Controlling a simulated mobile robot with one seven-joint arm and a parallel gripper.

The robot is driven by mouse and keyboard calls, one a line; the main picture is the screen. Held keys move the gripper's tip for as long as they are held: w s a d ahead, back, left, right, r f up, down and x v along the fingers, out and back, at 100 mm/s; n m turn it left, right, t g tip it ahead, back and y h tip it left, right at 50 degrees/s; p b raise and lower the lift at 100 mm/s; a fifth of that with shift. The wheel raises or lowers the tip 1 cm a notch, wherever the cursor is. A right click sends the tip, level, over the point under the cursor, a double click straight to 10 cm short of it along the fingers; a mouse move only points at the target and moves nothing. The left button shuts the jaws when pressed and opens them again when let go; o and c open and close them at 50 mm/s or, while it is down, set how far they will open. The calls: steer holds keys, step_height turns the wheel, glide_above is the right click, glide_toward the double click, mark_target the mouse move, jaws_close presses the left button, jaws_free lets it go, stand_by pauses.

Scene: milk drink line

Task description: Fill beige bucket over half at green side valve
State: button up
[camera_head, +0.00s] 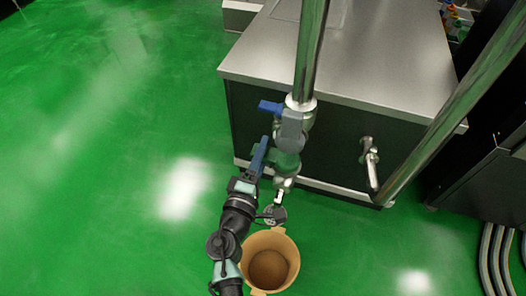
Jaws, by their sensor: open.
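The beige bucket (287,244) stands upright on the green floor, below and slightly left of the pipe's lower end. A darker brown round area shows inside; I cannot tell whether it is liquid or the bare bottom. The green side valve (285,161) is on the vertical pipe above the bucket, with a long blue lever (259,153) slanting down to the left. My gripper (250,178) is open at the lower end of this lever. I cannot tell whether it touches it. No stream is clearly visible.
A second blue handle (270,107) sits higher on the steel pipe (310,50). A steel-topped cabinet (375,60) stands behind, with a metal handle (370,160) on its front. Hoses (496,262) lie at the lower right. The floor at left is clear.

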steer(key=shift+w, duration=0.1)
jaws_close()
stand_by(1.4)
